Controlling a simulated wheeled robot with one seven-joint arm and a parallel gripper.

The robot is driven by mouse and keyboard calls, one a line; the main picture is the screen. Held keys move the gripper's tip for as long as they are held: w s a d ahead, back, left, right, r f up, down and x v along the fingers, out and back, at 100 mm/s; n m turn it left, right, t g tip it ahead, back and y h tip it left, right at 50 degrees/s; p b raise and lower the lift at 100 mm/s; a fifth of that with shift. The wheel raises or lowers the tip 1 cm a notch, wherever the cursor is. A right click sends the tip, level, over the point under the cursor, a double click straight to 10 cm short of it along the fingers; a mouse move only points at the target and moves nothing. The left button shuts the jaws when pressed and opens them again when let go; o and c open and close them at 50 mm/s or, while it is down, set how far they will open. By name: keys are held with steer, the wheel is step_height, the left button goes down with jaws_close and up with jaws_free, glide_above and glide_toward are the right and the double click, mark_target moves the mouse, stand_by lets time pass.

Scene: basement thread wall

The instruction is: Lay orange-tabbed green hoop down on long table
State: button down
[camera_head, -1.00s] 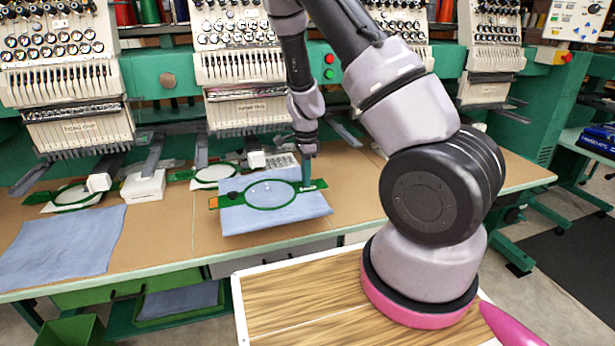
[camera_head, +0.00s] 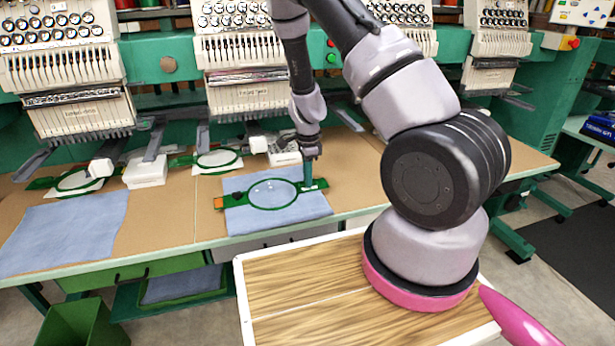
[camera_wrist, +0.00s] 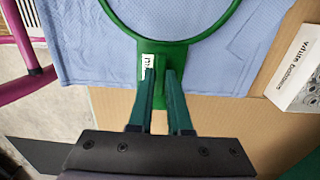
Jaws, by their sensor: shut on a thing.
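The green hoop (camera_head: 250,204) has an orange tab (camera_head: 219,203) at its left end and a blue cloth (camera_head: 283,215) under its ring. My gripper (camera_head: 307,185) is shut on the hoop's right-hand arm. In the wrist view, my gripper (camera_wrist: 160,85) has its two fingers on the green hoop's flat arm (camera_wrist: 165,60), beside a small white label. The hoop lies level over the long table (camera_head: 176,225), close to its front edge. I cannot tell whether the cloth or hoop touches the table top.
Another blue cloth (camera_head: 62,232) lies on the table at the left. White boxes (camera_head: 146,170) and other green hoops (camera_head: 218,160) sit farther back, under the embroidery heads (camera_head: 247,97). A box labelled with buttons (camera_wrist: 300,70) shows in the wrist view. A green bin (camera_head: 82,325) stands below.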

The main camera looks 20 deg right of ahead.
steer(key=c, duration=0.8)
jaws_free()
steer(key=shift+o, duration=0.2)
steer(key=s+a+r+n+t+y, duration=0.1)
steer(key=s+r+n, duration=0.15)
steer(key=r, duration=0.85)
steer(key=s+r+n+t+y, duration=0.1)
steer(key=s+r+n, duration=0.15)
steer(key=r, duration=0.85)
steer(key=s+a+r+n+t+y, duration=0.1)
steer(key=s+r+n, duration=0.15)
steer(key=r, duration=0.85)
steer(key=s+d+r+n+t+h, duration=0.1)
steer(key=s+r+n+t, duration=0.3)
steer(key=s+r, duration=0.7)
steer(key=s+d+n, duration=0.1)
steer(key=s+n, duration=0.1)
steer(key=s, duration=0.1)
steer(key=shift+s+r, duration=0.25)
steer(key=shift+s, duration=0.15)
